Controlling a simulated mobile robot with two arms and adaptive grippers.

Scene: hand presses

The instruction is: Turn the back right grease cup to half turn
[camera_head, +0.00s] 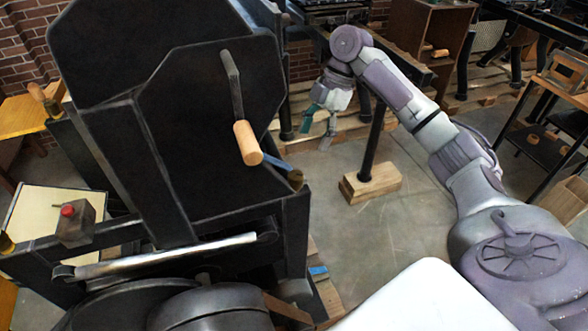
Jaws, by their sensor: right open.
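The big black hand press (190,130) fills the left half of the head view. A brass cup (295,179) sits at its near right corner, with a blue bar beside it. Another brass cup (52,107) shows at the far left corner, and one more (6,243) at the near left edge. I cannot make out a cup at the back right; the tall black plates block part of that side. My right gripper (316,137) is open and empty, pointing down beyond the press's right side, apart from it. My left gripper is out of view.
A crank with a wooden handle (247,143) juts from the press's plate. A black post on a wooden block (371,183) stands below my right arm. A box with a red button (68,211) is at left. Bare floor (400,235) lies right of the press.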

